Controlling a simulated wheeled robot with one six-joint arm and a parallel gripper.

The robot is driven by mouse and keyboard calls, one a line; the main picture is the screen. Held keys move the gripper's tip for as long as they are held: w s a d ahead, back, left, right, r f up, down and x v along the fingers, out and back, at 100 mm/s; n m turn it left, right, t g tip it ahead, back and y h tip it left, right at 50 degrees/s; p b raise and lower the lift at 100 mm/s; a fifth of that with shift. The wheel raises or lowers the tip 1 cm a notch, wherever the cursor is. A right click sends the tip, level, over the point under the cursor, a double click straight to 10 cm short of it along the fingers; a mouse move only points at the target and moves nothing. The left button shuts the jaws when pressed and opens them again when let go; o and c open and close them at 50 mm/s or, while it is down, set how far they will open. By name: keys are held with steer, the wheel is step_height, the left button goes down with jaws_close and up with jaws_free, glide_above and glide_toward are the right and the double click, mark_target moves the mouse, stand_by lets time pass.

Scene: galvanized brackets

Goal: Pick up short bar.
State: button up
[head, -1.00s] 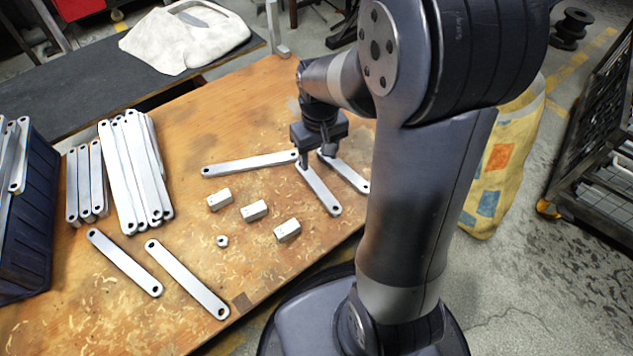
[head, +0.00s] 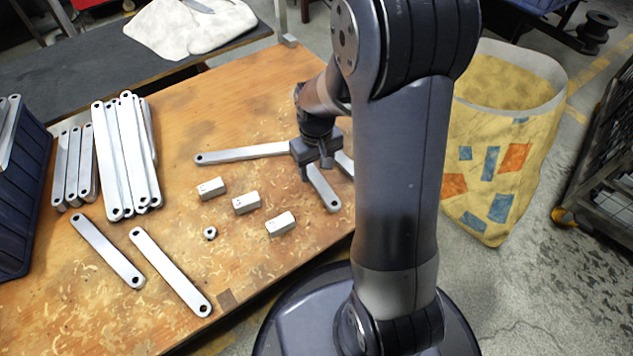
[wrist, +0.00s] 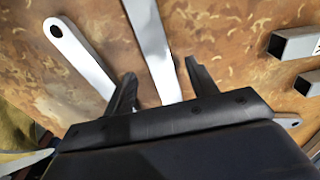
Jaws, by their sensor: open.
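Several flat silver bars with a hole at each end lie around my gripper (head: 315,171); I cannot tell for sure which is the short bar. In the head view one bar (head: 322,188) runs out from beneath the gripper toward the lower right. Another bar (head: 242,154) lies to its left, and a third (head: 345,164) is partly hidden behind my arm. In the wrist view my gripper (wrist: 160,84) is open, with a bar (wrist: 152,45) running between its fingers. A second bar (wrist: 82,50) lies beside the left finger. Contact cannot be judged.
Three small blocks (head: 246,203), hollow-ended in the wrist view, and a nut (head: 210,233) lie left of the gripper. Bars are stacked (head: 126,155) farther left beside a dark blue bin (head: 20,190). Two loose bars (head: 170,272) lie in front. A yellow bag (head: 495,150) stands right of the table.

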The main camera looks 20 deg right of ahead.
mark_target(316, 180)
step_height(316, 180, down, 3)
steer(key=shift+r+b, duration=0.1)
steer(key=shift+b, duration=0.35)
jaws_close()
